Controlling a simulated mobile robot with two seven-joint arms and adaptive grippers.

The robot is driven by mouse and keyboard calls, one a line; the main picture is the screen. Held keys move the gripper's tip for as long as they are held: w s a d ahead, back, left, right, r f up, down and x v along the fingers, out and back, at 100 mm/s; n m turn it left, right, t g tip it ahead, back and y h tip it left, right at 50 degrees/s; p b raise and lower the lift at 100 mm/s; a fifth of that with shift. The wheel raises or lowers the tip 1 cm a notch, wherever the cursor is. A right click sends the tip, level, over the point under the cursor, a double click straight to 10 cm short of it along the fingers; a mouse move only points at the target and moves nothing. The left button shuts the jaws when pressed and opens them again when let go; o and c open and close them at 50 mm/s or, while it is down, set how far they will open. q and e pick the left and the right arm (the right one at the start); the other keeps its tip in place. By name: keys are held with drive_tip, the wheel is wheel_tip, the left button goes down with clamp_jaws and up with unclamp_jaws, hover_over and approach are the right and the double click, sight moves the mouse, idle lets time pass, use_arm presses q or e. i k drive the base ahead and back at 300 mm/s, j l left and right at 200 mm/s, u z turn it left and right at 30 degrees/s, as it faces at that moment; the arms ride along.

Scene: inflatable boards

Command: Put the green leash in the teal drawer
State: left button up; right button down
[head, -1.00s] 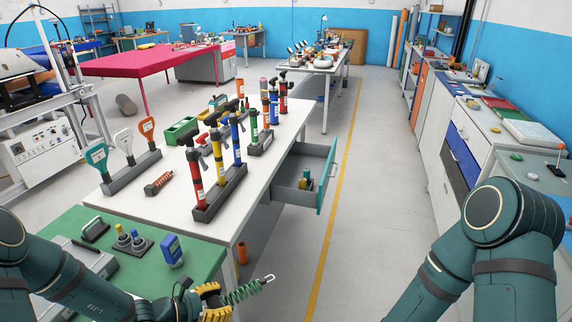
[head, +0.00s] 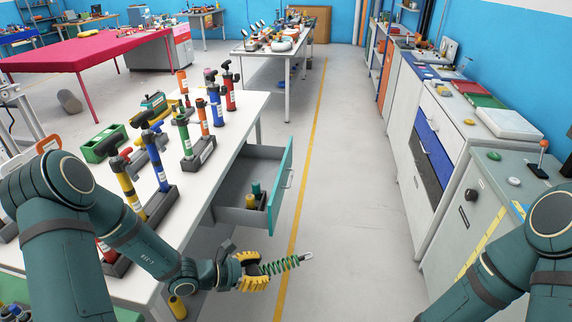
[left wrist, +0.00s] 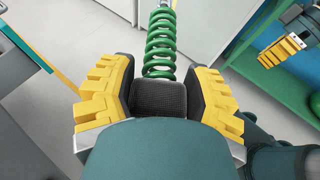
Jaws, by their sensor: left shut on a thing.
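The green leash (head: 280,265) is a coil with a metal clip at its far end. My left gripper (head: 256,270) is shut on its near end and holds it in the air over the aisle. In the left wrist view the green coil (left wrist: 161,45) extends away from between the yellow-padded fingers (left wrist: 160,95). The teal drawer (head: 281,187) is pulled out from the white table, ahead of the leash and apart from it. Small green and yellow items stand inside. Part of my right gripper (left wrist: 284,50) shows in the left wrist view; its opening is unclear.
The white table (head: 223,150) on the left carries several pumps in racks and a green box (head: 104,143). Cabinets (head: 440,160) line the right wall. The floor aisle (head: 345,150) with a yellow line is clear.

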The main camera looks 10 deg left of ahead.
sight(256, 170)
drive_tip(key=i+z, duration=0.15)
drive_tip(key=i, duration=1.1)
drive_tip(key=i+l+u, duration=0.1)
drive_tip(key=i+u, duration=0.2)
drive_tip(key=i, duration=0.25)
drive_tip(key=i+l+u, duration=0.35)
drive_tip(key=i, duration=0.15)
drive_tip(key=i+l+u, duration=0.25)
drive_tip(key=i+u, duration=0.2)
drive_tip(key=i+l+u, duration=0.3)
drive_tip(key=u, duration=0.15)
drive_tip(key=i+l+u, duration=0.25)
drive_tip(key=l+u, duration=0.25)
